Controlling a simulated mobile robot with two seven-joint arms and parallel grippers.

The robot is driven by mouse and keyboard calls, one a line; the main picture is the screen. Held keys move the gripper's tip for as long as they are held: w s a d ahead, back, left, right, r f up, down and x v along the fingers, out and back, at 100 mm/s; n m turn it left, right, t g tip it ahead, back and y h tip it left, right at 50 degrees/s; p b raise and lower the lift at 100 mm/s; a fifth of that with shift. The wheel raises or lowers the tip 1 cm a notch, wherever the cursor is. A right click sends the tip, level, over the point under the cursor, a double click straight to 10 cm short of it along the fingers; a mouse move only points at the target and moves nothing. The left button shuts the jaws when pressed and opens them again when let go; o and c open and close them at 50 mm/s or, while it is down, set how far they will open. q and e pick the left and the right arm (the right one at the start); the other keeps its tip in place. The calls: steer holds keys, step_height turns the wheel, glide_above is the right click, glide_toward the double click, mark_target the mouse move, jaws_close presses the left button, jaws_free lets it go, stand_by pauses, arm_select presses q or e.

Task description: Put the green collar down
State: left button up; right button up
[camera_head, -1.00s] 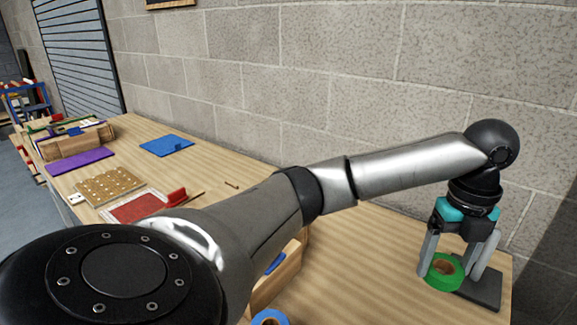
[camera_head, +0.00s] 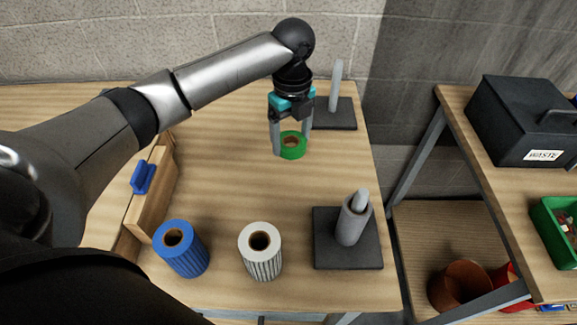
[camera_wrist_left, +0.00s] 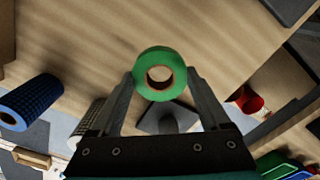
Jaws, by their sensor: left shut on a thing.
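My left gripper (camera_head: 291,141) is shut on the green collar (camera_head: 293,153), a short ring with a brown core. It holds the collar upright-axis, pointing down, left and in front of the back post (camera_head: 336,85), which stands bare on a dark base (camera_head: 335,117). The collar is apart from that post; I cannot tell if its underside touches the tabletop (camera_head: 230,180). In the left wrist view the green collar (camera_wrist_left: 142,72) sits between both fingertips. My right gripper is not in view.
A blue collar (camera_head: 182,250) and a white striped collar (camera_head: 261,262) stand at the front. A grey collar (camera_head: 352,225) is around the front post (camera_head: 360,199). A wooden box (camera_head: 150,200) stands left. A black waste bin (camera_head: 515,120) and green bin (camera_head: 555,225) are right. Bare table surrounds the held collar.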

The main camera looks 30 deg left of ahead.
mark_target(291, 177)
arm_select(q)
step_height(291, 177, down, 10)
steer(key=shift+f+b, duration=0.1)
steer(key=shift+b, duration=0.5)
steer(key=shift+f, duration=0.25)
steer(key=shift+f, duration=0.15)
steer(key=o, duration=1.2)
step_height(291, 177, up, 12)
steer(key=shift+r+p, duration=0.2)
steer(key=shift+p, duration=0.6)
